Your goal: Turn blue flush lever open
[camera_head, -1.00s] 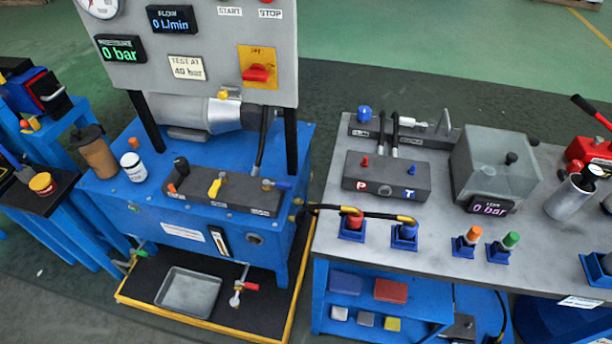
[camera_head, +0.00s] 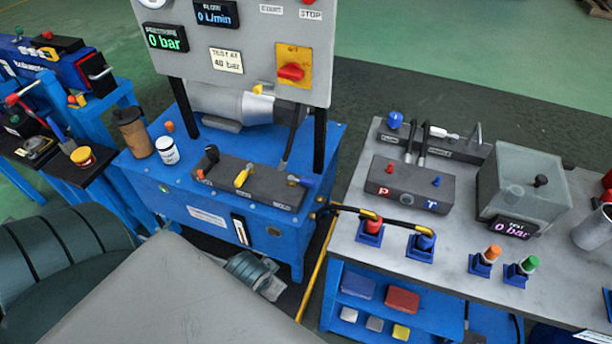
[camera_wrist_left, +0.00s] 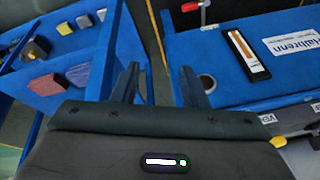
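The blue flush lever (camera_head: 302,181) is at the right end of the dark valve block (camera_head: 262,189) on the blue test bench. Its blue handle lies roughly along the block, pointing right. A yellow lever (camera_head: 242,178) and a black lever (camera_head: 209,158) sit to its left on the same block. My left gripper (camera_wrist_left: 158,85) is open in the left wrist view, with nothing between its fingers. The yellow lever (camera_wrist_left: 278,142) shows at that view's right edge; I cannot make out the blue one there. My left arm fills the lower left of the head view. My right gripper is not in view.
The grey gauge panel (camera_head: 240,80) stands on legs behind the valve block. A brown cup (camera_head: 132,133) and a white jar (camera_head: 167,150) stand left of the block. A grey-topped table (camera_head: 450,245) with hose couplings is on the right, past a narrow gap.

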